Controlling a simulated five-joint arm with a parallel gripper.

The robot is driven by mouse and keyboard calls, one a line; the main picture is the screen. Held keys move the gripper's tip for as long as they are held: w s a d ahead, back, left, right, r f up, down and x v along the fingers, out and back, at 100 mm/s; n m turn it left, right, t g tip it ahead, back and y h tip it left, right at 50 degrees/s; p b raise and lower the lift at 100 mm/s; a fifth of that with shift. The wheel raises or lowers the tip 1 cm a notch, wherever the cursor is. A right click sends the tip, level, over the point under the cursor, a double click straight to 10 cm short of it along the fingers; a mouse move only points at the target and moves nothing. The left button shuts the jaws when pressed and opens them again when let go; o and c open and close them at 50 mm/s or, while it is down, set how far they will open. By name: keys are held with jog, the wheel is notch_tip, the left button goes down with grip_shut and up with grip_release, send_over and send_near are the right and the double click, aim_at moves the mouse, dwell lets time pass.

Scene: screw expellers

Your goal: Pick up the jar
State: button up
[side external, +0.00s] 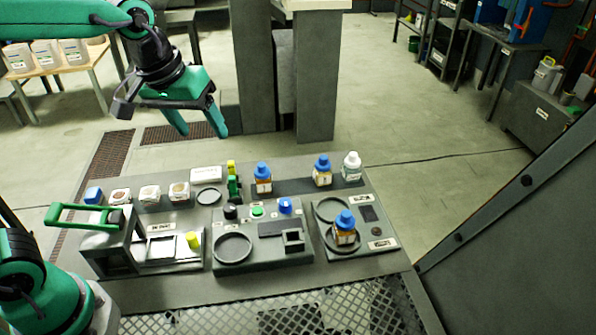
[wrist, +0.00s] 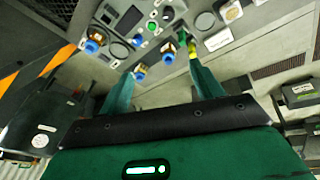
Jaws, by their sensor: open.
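Several small jars are on the workbench. A brown jar with a blue cap (side external: 263,180) stands near the back middle, and a similar jar (side external: 322,172) stands to its right. A white jar (side external: 352,168) is beside that one. Another blue-capped brown jar (side external: 345,232) stands on a round recess of the right-hand panel. The frames do not tell which jar is meant. My gripper (side external: 203,133) is open and empty, high above and behind the bench's back left. In the wrist view, blue-capped jars (wrist: 140,72) show beyond and between my open fingers (wrist: 160,68).
The workbench (side external: 300,277) carries a middle panel with a round recess (side external: 233,248), knobs and a button. A green-handled press (side external: 85,215) stands at the left. Small white containers (side external: 150,193) line the back left. A yellow-topped green item (side external: 232,180) stands close left of the back middle jar.

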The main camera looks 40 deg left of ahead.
jog(key=w+d+f+n+g, duration=0.1)
jog(key=w+d+f+n, duration=0.1)
jog(key=w+d, duration=0.4)
jog(key=n+g, duration=0.3)
jog(key=n, duration=0.1)
send_over(345, 224)
jog(key=shift+y, duration=0.4)
jog(key=f, duration=0.9)
jog(key=a+f, duration=0.1)
jog(key=f, duration=0.3)
jog(key=shift+w+f, duration=0.25)
jog(key=shift+w, duration=0.15)
jog(key=shift+d+f, duration=0.15)
jog(key=shift+d, duration=0.1)
jog(key=shift+w+f, duration=0.1)
jog(key=shift+f, duration=3.8)
jog(key=c, duration=1.2)
jog(key=shift+r, duration=0.2)
